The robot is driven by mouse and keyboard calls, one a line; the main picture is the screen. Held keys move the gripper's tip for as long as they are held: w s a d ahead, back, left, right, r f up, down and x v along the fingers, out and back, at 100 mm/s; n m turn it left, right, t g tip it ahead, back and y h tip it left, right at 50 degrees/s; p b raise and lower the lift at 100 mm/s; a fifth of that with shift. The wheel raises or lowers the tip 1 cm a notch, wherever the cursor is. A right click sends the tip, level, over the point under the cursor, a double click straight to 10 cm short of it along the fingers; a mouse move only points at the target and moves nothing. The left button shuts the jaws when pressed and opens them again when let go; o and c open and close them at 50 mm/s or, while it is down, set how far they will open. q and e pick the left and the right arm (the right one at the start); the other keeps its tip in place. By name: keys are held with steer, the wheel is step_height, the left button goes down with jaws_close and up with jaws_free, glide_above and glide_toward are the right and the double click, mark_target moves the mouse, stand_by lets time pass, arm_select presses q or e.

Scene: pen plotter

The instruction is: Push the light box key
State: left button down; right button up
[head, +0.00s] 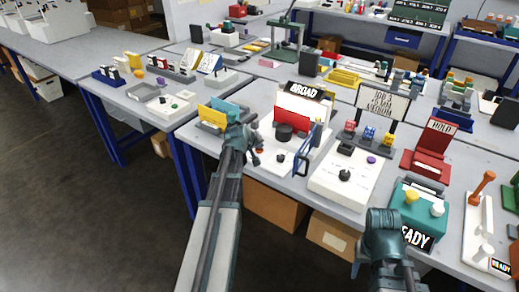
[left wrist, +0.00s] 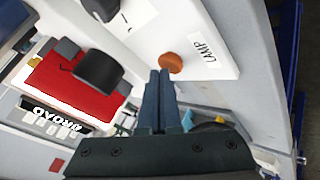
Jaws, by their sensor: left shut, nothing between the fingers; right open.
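The light box key appears to be the round orange button (left wrist: 171,62) beside a LAMP label (left wrist: 206,44) on a white base (left wrist: 178,28) in the left wrist view. My left gripper (left wrist: 160,72) is shut and empty, its fingertips close beside the button; I cannot tell whether they touch it. In the head view my left gripper (head: 256,150) is at the front left of the white unit with the BROAD sign (head: 305,91), and the arm hides part of that area. Of my right arm only a teal joint shows at the bottom of the head view; its fingers are not visible.
A black knob (left wrist: 99,71) stands in front of a red panel (left wrist: 65,87) near my left gripper. A white box with a black knob (head: 345,174) stands to the right. Yellow and teal panels (head: 212,116) stand to the left. The grey table's front edge runs below.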

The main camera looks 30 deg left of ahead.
mark_target(259, 151)
arm_select(q)
steer(key=shift+f, duration=0.15)
stand_by(0.3)
steer(key=shift+f+b, duration=0.3)
steer(key=shift+b, duration=0.2)
steer(key=shift+r, duration=0.1)
steer(key=shift+r+p, duration=0.35)
steer(key=shift+p, duration=0.1)
steer(key=shift+r, duration=0.1)
step_height(259, 151, up, 6)
steer(key=p, duration=0.6)
